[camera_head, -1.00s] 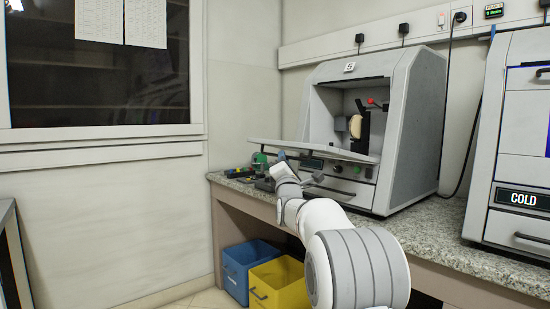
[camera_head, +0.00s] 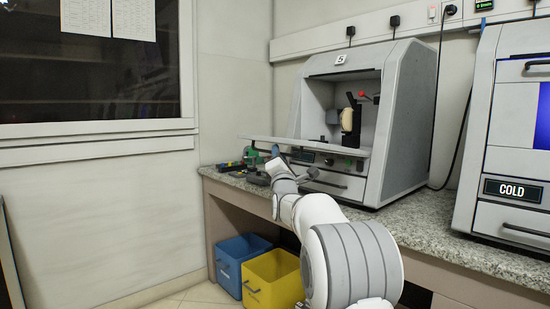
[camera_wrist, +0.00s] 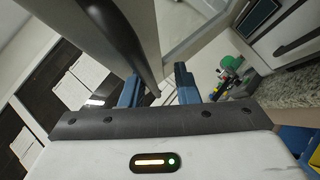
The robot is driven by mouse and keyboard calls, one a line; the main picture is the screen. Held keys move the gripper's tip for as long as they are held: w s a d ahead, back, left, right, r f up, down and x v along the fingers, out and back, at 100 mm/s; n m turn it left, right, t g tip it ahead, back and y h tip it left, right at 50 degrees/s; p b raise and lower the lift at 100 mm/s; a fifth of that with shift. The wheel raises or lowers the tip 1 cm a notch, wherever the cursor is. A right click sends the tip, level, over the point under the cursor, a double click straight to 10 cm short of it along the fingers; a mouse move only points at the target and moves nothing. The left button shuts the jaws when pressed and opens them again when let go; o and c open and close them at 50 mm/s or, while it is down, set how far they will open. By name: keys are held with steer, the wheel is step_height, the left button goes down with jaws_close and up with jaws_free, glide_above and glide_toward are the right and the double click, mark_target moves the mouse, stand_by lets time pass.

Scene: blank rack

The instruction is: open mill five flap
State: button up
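Mill five is the grey machine (camera_head: 398,125) with a "5" label on its top front edge, standing on the counter. Its front is open, and its flap (camera_head: 318,146) sticks out toward the left, roughly level, below the opening. A pale round part and a red knob show inside. My gripper (camera_head: 277,152) is at the flap's outer left part, its fingers small and partly hidden. In the wrist view, my gripper (camera_wrist: 158,93) has its two blue fingers apart, with a grey bar edge (camera_wrist: 146,75) between them. I cannot tell whether they touch it.
The granite counter (camera_head: 425,222) carries small tools and a green item (camera_head: 250,154) left of the mill. A blue bin (camera_head: 231,266) and a yellow bin (camera_head: 268,282) stand below. A machine marked COLD (camera_head: 505,135) is at right.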

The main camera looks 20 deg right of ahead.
steer(key=shift+a+r, duration=0.3)
steer(key=shift+s, duration=0.1)
steer(key=p+v, duration=0.1)
steer(key=v, duration=0.6)
steer(key=shift+s+f, duration=0.25)
steer(key=shift+f, duration=0.2)
steer(key=shift+r, duration=0.15)
